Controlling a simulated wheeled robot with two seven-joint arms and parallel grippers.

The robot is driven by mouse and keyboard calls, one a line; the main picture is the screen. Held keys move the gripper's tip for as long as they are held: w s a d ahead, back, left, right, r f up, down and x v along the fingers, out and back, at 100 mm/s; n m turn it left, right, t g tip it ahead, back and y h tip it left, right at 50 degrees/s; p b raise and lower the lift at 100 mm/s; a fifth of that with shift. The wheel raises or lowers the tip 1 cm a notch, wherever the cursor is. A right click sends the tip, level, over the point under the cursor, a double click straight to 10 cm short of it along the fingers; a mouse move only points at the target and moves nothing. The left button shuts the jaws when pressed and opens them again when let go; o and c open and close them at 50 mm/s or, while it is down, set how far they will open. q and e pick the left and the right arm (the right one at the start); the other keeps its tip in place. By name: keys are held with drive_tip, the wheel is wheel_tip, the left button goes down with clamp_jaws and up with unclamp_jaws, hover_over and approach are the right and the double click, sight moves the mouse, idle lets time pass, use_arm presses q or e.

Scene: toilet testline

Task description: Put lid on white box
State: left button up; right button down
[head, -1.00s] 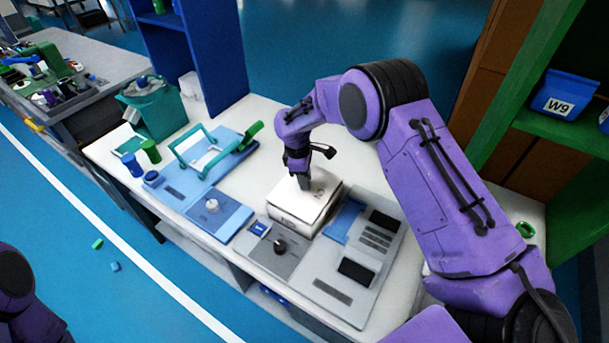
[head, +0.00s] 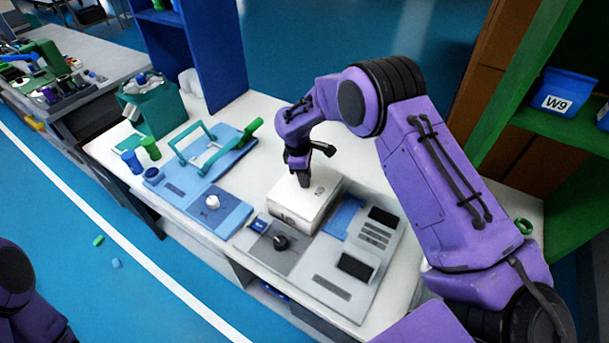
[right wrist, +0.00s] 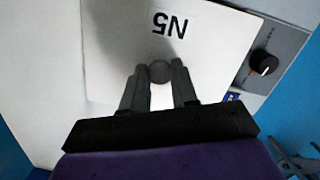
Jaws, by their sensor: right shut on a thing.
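My right gripper (head: 304,183) points down at the lid. In the right wrist view the lid (right wrist: 205,45) carries the mark "N5", and my right gripper (right wrist: 160,78) is shut on the round grey knob (right wrist: 160,71). Whether any gap runs under the lid is hard to tell. My left gripper is out of view.
A grey panel with a black knob (head: 281,242) sits close in front of the box, and a device with dark displays (head: 357,265) is at its right. A blue board with a white knob (head: 212,202) lies to the left. Bare white tabletop (head: 262,150) is behind.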

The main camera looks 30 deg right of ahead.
drive_tip(key=shift+f, duration=0.45)
idle(0.5)
drive_tip(key=c, duration=0.8)
unclamp_jaws()
drive_tip(key=shift+r, duration=0.15)
wheel_tip(320, 180, up, 2)
drive_tip(key=shift+r+p, duration=0.25)
drive_tip(key=shift+p, duration=0.95)
drive_tip(key=shift+r+p, duration=0.65)
drive_tip(key=shift+r, duration=1.5)
